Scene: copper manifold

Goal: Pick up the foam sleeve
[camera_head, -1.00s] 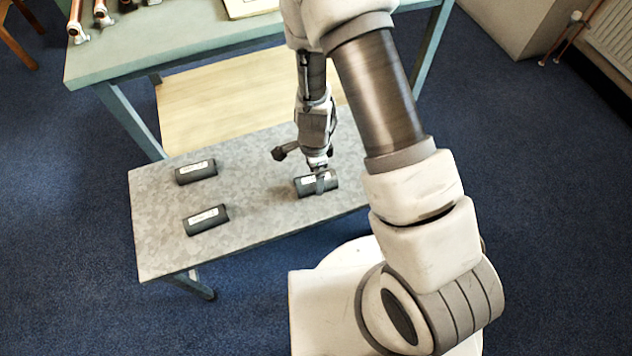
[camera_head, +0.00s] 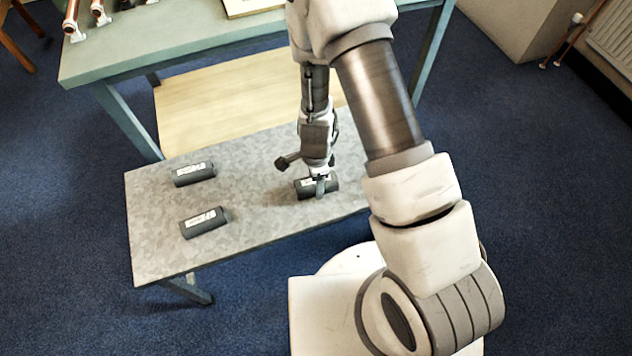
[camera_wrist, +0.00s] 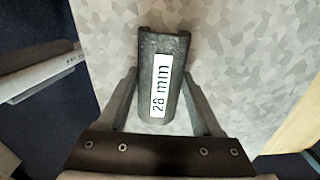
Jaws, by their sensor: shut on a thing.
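A dark grey foam sleeve (camera_head: 305,188) lies at the right part of the grey metal-look bench. In the wrist view the foam sleeve (camera_wrist: 162,75) carries a white label reading "28 mm" and has a slit or groove at its far end. My gripper (camera_head: 320,188) points down over it, with its fingers around the sleeve's middle. In the wrist view one finger of my gripper (camera_wrist: 164,100) stands on each side of the sleeve. The sleeve appears to rest on the bench; any gap beneath it cannot be made out.
Two similar dark sleeves lie on the bench (camera_head: 160,240), one at the back left (camera_head: 194,174) and one at the front left (camera_head: 204,222). A teal table (camera_head: 150,50) with copper pipe parts stands behind, with a wooden shelf (camera_head: 230,100) below.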

